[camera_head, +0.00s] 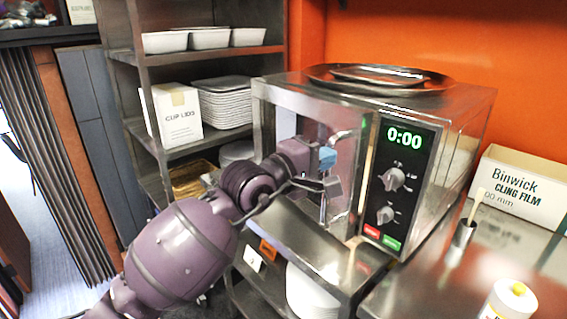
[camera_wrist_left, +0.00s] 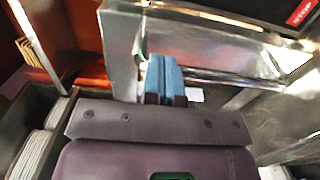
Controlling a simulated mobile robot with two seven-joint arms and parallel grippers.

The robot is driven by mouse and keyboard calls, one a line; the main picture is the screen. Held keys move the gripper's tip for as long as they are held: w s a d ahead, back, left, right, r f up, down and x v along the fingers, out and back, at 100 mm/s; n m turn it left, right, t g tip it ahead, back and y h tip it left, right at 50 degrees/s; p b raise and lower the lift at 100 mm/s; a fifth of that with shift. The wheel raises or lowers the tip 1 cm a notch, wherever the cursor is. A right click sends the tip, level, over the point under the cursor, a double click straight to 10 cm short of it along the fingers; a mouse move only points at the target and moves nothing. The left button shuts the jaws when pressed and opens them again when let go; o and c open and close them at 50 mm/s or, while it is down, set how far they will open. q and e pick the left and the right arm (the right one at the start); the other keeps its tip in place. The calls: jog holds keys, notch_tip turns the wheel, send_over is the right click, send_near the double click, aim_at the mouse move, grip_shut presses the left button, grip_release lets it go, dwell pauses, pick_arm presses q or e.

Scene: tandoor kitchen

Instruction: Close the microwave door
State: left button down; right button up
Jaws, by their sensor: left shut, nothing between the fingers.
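The steel microwave (camera_head: 465,120) stands on a metal counter, its green display reading 0:00. I cannot tell whether a small gap is left. My left gripper (camera_head: 328,158) is in front of the door, its blue fingertips together and empty. In the left wrist view the fingertips (camera_wrist_left: 165,80) point at the door (camera_wrist_left: 122,50), beside a shiny bar that looks like the handle (camera_wrist_left: 235,78). Contact is unclear. My right gripper is not in view.
A dark round tray (camera_head: 385,82) lies on top of the microwave. A cling film box (camera_head: 520,190) and a white bottle (camera_head: 508,300) stand to the right. A shelf rack with a lids box (camera_head: 178,115) and stacked white trays (camera_head: 224,105) is behind my left arm.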

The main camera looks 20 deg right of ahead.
aim_at(356, 145)
pick_arm(q)
jog(key=x, duration=0.4)
jog(key=shift+s+d, duration=0.3)
jog(key=shift+d, duration=0.2)
jog(key=shift+r, duration=0.35)
jog(key=shift+s, duration=0.1)
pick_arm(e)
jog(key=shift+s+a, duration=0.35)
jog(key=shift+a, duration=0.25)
